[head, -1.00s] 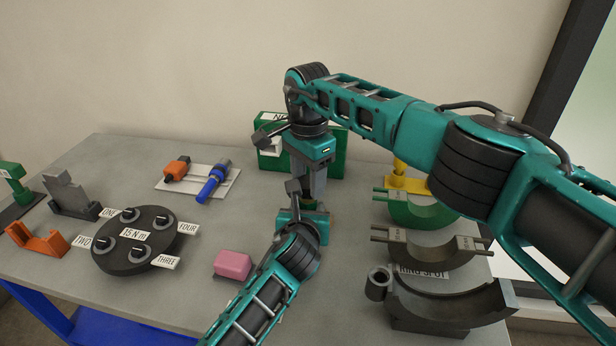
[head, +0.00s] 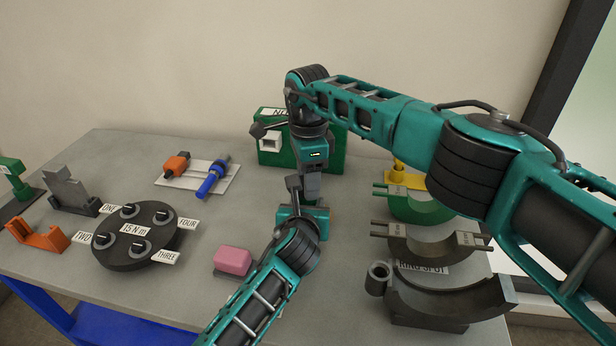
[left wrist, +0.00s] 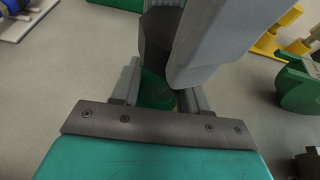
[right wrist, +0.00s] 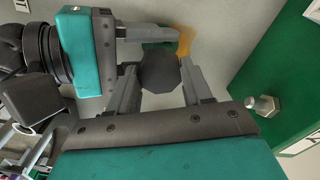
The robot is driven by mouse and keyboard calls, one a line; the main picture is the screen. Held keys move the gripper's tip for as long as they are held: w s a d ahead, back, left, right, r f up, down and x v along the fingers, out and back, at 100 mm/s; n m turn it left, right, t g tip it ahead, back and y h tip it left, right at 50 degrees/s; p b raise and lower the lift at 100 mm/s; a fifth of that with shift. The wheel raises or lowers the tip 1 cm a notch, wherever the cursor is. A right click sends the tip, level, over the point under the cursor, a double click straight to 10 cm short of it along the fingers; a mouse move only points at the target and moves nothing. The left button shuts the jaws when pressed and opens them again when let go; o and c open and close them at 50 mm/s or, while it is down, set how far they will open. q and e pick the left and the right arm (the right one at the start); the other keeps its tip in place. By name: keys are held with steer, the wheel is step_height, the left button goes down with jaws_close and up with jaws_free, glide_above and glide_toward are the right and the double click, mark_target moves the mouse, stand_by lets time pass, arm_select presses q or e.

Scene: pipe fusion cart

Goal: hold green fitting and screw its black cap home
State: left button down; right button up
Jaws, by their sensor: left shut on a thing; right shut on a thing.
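The green fitting (left wrist: 153,92) shows in the left wrist view between the fingers of my left gripper (left wrist: 162,86), which is shut on it. The black cap (right wrist: 160,70) shows in the right wrist view as a dark many-sided piece. My right gripper (right wrist: 157,82) is shut on it, fingers on two opposite sides. In the head view my right gripper (head: 311,192) points down from above, directly over my left gripper (head: 303,214). The fitting and cap are mostly hidden there, and I cannot see the seam between them.
A green box (head: 328,160) stands close behind my grippers. A pink block (head: 233,261) lies to the left, beyond it a round black dial plate (head: 137,245). Green and dark half-ring cradles (head: 440,300) stand at right.

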arm_select(q)
steer(key=shift+f, duration=0.1)
arm_select(e)
steer(key=m, duration=0.5)
steer(key=shift+m, duration=0.3)
steer(key=m, duration=0.8)
steer(key=shift+m, duration=0.4)
steer(key=m, duration=1)
steer(key=shift+a+m, duration=0.1)
steer(key=shift+m, duration=0.3)
steer(key=m, duration=0.3)
steer(key=shift+m, duration=0.4)
steer(key=m, duration=0.3)
steer(key=shift+m, duration=0.3)
steer(key=m, duration=0.5)
steer(key=o, duration=1.1)
steer(key=shift+f, duration=0.1)
